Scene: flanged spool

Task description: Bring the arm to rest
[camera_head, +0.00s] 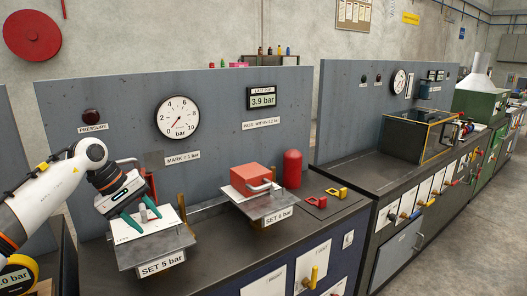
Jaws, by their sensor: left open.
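My left arm comes in from the left, and my left gripper (141,216) has teal fingers that point down. It is open, just above or at a small grey upright piece (152,211) on the white top of the left block. The fingers are apart around or beside this piece; I cannot tell if they touch it. The left block stands on a grey plate (160,255) labelled "SET 5 bar". My right gripper is out of view.
A red block (251,179) with a handle sits on a second plate labelled "SET 6 bar". A red cylinder (292,168) stands right of it. The back panel (215,110) holds a dial gauge (177,118) and a "3.9 bar" display (262,98). Bench space at front centre is clear.

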